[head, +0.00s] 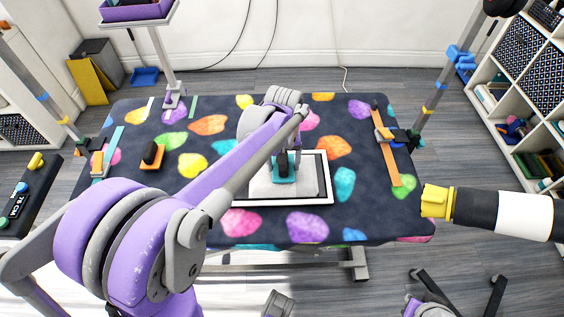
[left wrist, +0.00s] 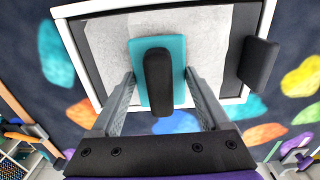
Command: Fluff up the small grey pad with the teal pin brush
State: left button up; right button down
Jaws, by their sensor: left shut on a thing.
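The teal pin brush (head: 284,174) has a teal base and a black handle. My left gripper (head: 286,161) is shut on it, with one grey finger on each side. In the left wrist view, the brush (left wrist: 178,88) lies between the fingertips (left wrist: 160,84). The brush is over the small grey pad (head: 262,184), pale and fuzzy, which also shows in the left wrist view (left wrist: 212,48). The brush hides part of the pad, and its pins are out of sight; I cannot tell whether they touch it.
The pad lies in a white-framed tray (head: 331,186) on a dark, colourfully spotted table (head: 240,135). A dark block (left wrist: 258,65) sits at the tray's side. An orange brush (head: 152,157) lies left. A yellow-tipped cylinder (head: 437,201) juts in at right.

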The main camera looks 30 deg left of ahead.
pick_arm(q)
jog(key=w+d, duration=0.1)
jog(key=d, duration=0.1)
jog(key=w+d, duration=0.1)
jog(key=d, duration=0.1)
jog(key=w+d, duration=0.1)
jog(key=d, duration=0.1)
jog(key=shift+w+d, duration=0.1)
jog(key=shift+w, duration=0.3)
dwell(0.5)
jog(key=shift+s+a, duration=0.65)
jog(key=shift+a, duration=0.4)
jog(key=shift+s+a, duration=0.6)
jog(key=shift+a, duration=0.45)
jog(key=shift+s+a, duration=0.65)
jog(key=shift+a, duration=0.4)
jog(key=shift+p, duration=0.3)
jog(key=s+a, duration=0.1)
jog(key=a, duration=0.1)
jog(key=s+a, duration=0.1)
jog(key=a, duration=0.1)
jog(key=s+a, duration=0.1)
jog(key=a, duration=0.1)
jog(key=shift+s, duration=0.4)
